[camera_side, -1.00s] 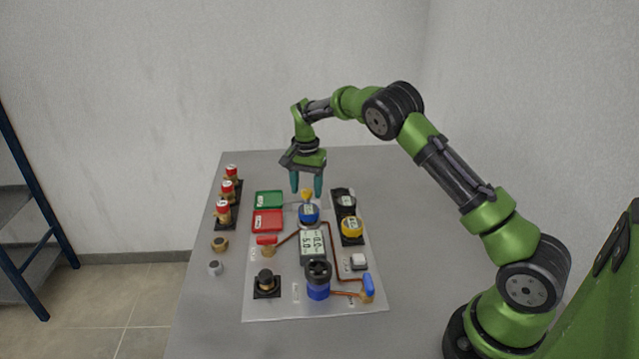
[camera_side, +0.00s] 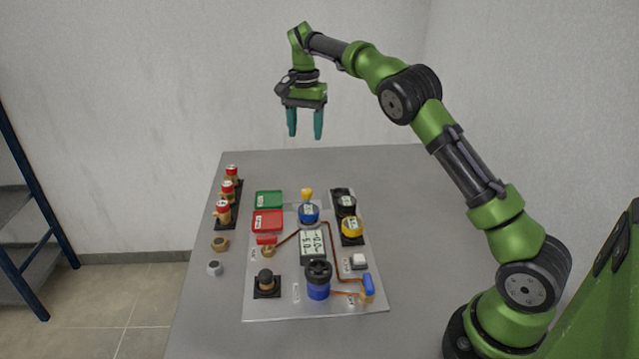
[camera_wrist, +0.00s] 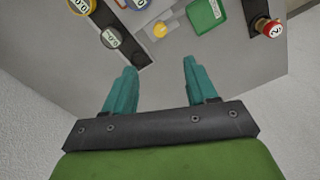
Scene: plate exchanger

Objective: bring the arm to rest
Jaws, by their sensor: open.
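My gripper (camera_side: 305,130) is open and empty, high above the far part of the grey table (camera_side: 410,200). Its two teal fingers point down, well clear of everything on the board. In the wrist view my gripper (camera_wrist: 158,78) shows its fingers spread with nothing between them. The plate board (camera_side: 285,295) lies on the table below and toward the viewer. It carries a blue round part (camera_side: 308,212) with a yellow knob (camera_side: 307,192) behind it.
Green (camera_side: 268,199) and red (camera_side: 267,221) trays sit at the board's left. Red-capped parts (camera_side: 223,212) stand in a rack further left. A display (camera_side: 313,243), a blue-bodied valve (camera_side: 318,288) and a yellow dial (camera_side: 352,227) stand on the board. Air around my gripper is free.

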